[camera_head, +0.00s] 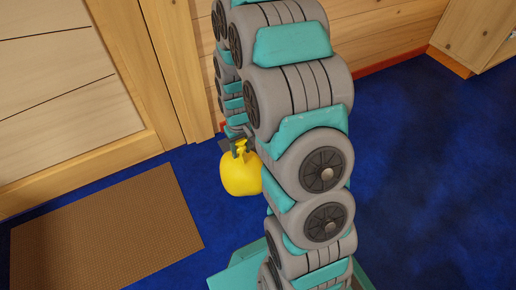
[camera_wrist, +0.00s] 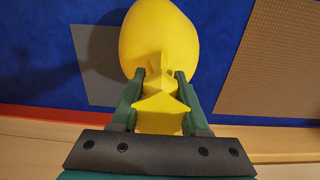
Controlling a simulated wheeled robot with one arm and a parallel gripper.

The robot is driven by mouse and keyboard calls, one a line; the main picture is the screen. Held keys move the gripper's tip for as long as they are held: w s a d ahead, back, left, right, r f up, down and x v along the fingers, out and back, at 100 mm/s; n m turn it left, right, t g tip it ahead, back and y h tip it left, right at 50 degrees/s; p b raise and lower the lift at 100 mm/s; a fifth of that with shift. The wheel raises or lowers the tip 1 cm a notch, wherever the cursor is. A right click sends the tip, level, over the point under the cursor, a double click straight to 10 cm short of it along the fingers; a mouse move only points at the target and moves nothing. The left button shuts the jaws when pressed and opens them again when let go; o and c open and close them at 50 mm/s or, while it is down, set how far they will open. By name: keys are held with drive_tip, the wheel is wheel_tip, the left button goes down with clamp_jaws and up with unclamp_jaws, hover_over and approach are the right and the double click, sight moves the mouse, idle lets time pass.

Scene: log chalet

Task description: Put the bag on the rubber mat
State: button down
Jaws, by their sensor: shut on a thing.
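A yellow bag (camera_head: 240,175) with a tied neck hangs from my gripper (camera_head: 240,146) in the head view. In the wrist view the bag (camera_wrist: 160,45) fills the upper middle. My gripper (camera_wrist: 158,88) is shut on its neck there, with a finger on each side. The brown rubber mat (camera_head: 105,235) lies flat on the floor at the lower left of the head view. The mat (camera_wrist: 270,65) shows at the right of the wrist view. The bag is apart from the mat, to its right in the head view. Part of the bag is hidden behind my arm.
A wooden door (camera_head: 60,90) stands behind the mat, beside a plank wall (camera_head: 390,25). Blue carpet (camera_head: 425,170) covers the floor and is clear on the right. A wooden cabinet (camera_head: 480,35) stands at the upper right.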

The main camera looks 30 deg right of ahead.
drive_tip(key=w+d+f+b, duration=0.2)
drive_tip(key=w+d+f, duration=0.3)
drive_tip(key=w+d, duration=0.4)
drive_tip(key=shift+w+d, duration=0.35)
drive_tip(key=shift+d, duration=1.15)
drive_tip(key=shift+f, duration=0.1)
drive_tip(key=shift+c, duration=2)
unclamp_jaws()
